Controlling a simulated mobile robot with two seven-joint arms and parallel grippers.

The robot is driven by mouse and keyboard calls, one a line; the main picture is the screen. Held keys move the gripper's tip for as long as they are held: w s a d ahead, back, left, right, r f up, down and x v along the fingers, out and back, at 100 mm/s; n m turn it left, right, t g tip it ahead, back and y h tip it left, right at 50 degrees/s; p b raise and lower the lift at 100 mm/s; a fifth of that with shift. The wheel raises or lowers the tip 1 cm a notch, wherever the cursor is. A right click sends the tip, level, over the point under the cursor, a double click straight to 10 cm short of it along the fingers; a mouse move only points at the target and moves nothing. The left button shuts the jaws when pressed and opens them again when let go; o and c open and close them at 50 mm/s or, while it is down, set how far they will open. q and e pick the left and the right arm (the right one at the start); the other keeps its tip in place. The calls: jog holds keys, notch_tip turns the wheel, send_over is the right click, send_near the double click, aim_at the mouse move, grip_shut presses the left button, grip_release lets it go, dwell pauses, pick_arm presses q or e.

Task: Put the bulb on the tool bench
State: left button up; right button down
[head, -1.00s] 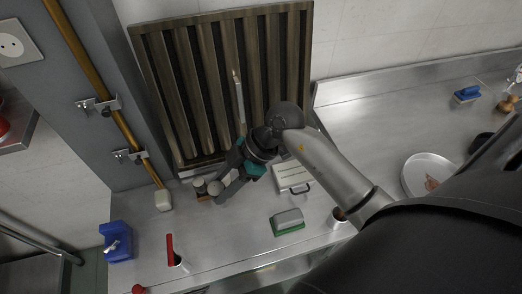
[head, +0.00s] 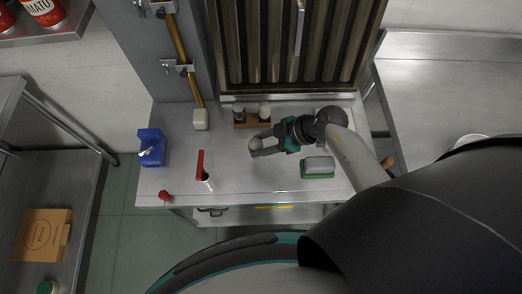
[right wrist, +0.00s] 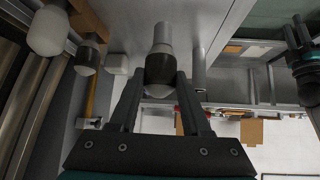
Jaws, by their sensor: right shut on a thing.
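My right gripper (head: 262,147) is shut on a bulb (head: 255,143) with a pale rounded end. In the right wrist view the bulb (right wrist: 160,62) stands between the two fingers, with a dark band and a pale tip. In the head view it is in front of a wooden holder (head: 252,124), over the steel bench (head: 235,172); its height is unclear. Two other bulbs stand in the holder. A dark and teal part at the right wrist view's right edge looks like my left gripper (right wrist: 301,45); its jaws are unclear. Which surface is the tool bench is not clear.
A green-based block (head: 318,167) lies right of the gripper. A cardboard box (head: 42,236) sits on a left shelf. Slatted panels rise behind.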

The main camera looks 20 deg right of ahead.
notch_tip(320, 180, down, 4)
jog(key=shift+f+b, duration=0.15)
jog(key=shift+b, duration=0.65)
jog(key=shift+c, duration=1.8)
grip_release()
jog(key=p+v, duration=0.2)
jog(key=v, duration=1)
jog(key=shift+p, duration=0.3)
